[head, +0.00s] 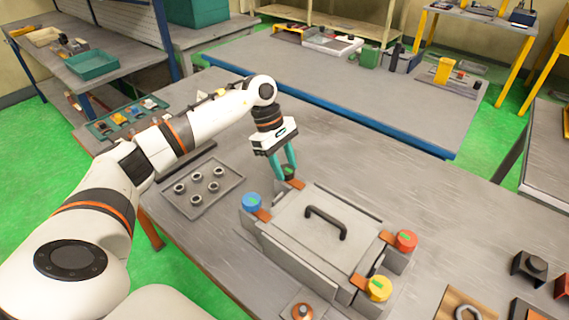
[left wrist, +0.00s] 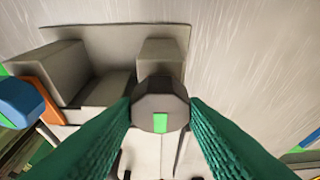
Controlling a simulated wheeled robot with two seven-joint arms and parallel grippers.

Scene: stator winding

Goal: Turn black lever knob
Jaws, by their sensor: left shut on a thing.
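The black lever knob (left wrist: 160,104) is a dark faceted cap with a green mark on its face. In the left wrist view it sits between the two green fingers of my left gripper (left wrist: 160,118), which is shut on it. In the head view my left gripper (head: 285,172) points down at the back corner of the grey box (head: 310,235), and the fingers mostly hide the knob. The box has a black handle (head: 326,222) on its lid. My right gripper does not show.
A blue knob (head: 252,202), a red knob (head: 405,240) and a yellow knob (head: 378,288) stand at the other box corners. A tray (head: 203,187) with several rings lies to the left. The table behind the box is clear.

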